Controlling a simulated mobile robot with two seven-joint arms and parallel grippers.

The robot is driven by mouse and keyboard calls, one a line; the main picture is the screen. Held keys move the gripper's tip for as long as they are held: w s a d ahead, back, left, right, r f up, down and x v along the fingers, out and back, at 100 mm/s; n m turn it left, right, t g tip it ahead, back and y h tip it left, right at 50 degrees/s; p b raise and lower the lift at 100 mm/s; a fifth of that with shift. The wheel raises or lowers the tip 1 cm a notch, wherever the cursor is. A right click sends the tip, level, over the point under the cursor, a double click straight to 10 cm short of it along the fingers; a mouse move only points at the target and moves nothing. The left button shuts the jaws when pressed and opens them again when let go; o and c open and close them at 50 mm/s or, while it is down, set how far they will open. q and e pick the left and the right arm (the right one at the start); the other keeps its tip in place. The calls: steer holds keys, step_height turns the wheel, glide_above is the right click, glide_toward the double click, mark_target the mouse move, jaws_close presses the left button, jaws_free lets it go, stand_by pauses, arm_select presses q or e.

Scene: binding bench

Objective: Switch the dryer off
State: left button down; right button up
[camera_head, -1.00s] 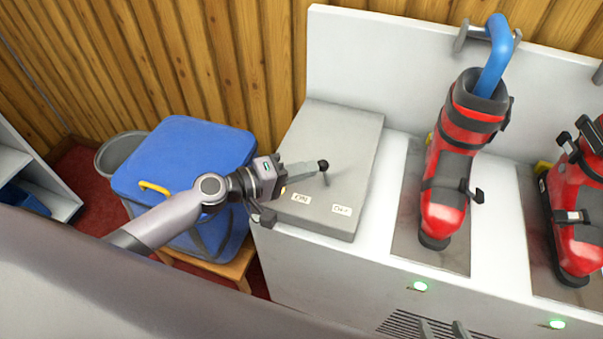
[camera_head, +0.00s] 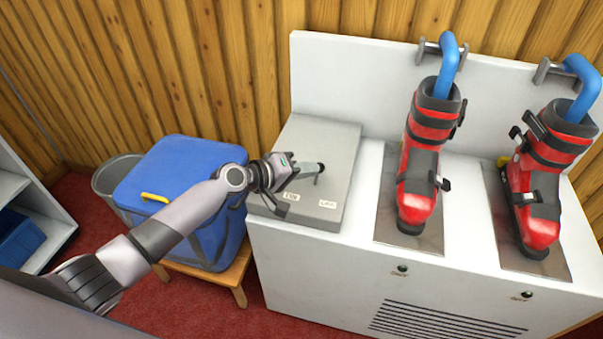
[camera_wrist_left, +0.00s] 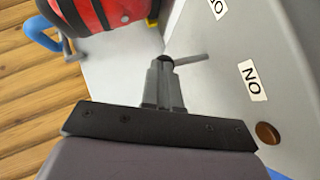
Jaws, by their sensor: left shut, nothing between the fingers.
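The dryer (camera_head: 330,260) is a white cabinet with a grey switch box (camera_head: 335,142) on its top left. The box bears an ON label (camera_head: 291,197), an OFF label (camera_head: 328,204) and a thin lever (camera_head: 317,180) with a dark end. In the left wrist view the lever (camera_wrist_left: 190,59) shows just beyond my fingertips, with the ON label (camera_wrist_left: 252,80) to its right. My left gripper (camera_head: 312,167) is shut and empty, its tips at the lever's dark end; I cannot tell if they touch. Two front lamps (camera_head: 402,269) (camera_head: 527,295) are dark. My right gripper is out of view.
Two red ski boots (camera_head: 428,135) (camera_head: 545,165) stand on the dryer with blue pipes in their tops. A blue bin (camera_head: 180,165) on a wooden stool (camera_head: 222,278) and a grey bucket (camera_head: 112,182) stand left. A plank wall is behind.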

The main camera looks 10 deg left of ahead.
arm_select(q)
steer(key=shift+d+r, duration=0.1)
steer(key=shift+d, duration=1)
